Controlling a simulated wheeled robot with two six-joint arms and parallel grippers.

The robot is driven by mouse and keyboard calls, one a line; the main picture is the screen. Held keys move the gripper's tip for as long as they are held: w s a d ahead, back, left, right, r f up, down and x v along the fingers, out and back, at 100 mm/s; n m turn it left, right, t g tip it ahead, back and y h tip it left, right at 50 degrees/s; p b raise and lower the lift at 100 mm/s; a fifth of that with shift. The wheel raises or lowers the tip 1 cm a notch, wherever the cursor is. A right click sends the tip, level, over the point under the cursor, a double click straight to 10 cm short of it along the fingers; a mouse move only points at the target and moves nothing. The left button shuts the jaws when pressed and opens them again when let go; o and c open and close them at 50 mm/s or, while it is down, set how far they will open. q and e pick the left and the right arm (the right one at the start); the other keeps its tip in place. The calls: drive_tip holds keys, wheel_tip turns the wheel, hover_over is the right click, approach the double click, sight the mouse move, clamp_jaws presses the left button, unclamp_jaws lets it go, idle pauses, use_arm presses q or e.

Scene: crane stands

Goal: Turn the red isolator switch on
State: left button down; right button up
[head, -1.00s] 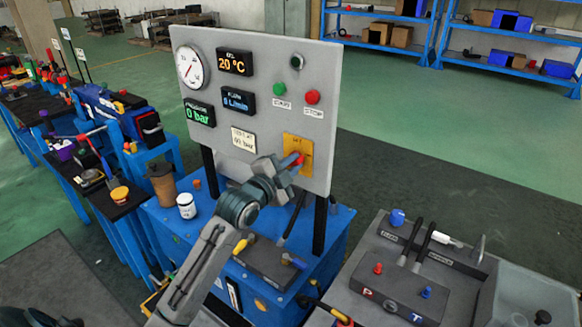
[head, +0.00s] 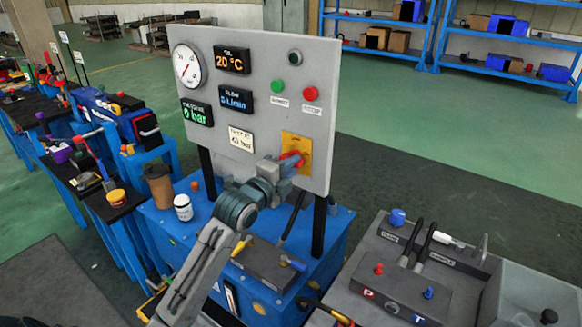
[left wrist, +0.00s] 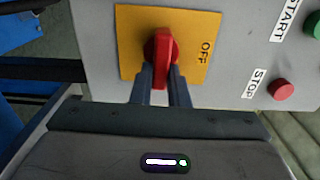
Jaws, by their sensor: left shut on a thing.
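The red isolator switch (head: 291,158) sits on a yellow plate (head: 305,143) at the lower right of the grey upright panel (head: 330,90). In the left wrist view the red handle (left wrist: 162,50) stands out from the yellow plate (left wrist: 130,35), with the word OFF on the plate to its right. In that view the handle lies upright along the line of the fingers. My left gripper (head: 286,167) is shut on the handle, one finger on each side; its fingers also show in the left wrist view (left wrist: 161,82). My right gripper is not in view.
A green button (head: 278,86) and a red button (head: 310,93) are above the switch. A white jar (head: 183,207) and a brown cup (head: 158,186) stand on the blue bench below. A grey unit with levers (head: 400,285) stands at the right.

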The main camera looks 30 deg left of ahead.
use_arm(q)
drive_tip(key=shift+f, duration=0.1)
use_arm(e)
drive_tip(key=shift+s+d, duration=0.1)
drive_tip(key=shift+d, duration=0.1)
use_arm(q)
drive_tip(key=c, duration=1.5)
unclamp_jaws()
drive_tip(key=shift+c, duration=0.2)
drive_tip(key=shift+o, duration=0.7)
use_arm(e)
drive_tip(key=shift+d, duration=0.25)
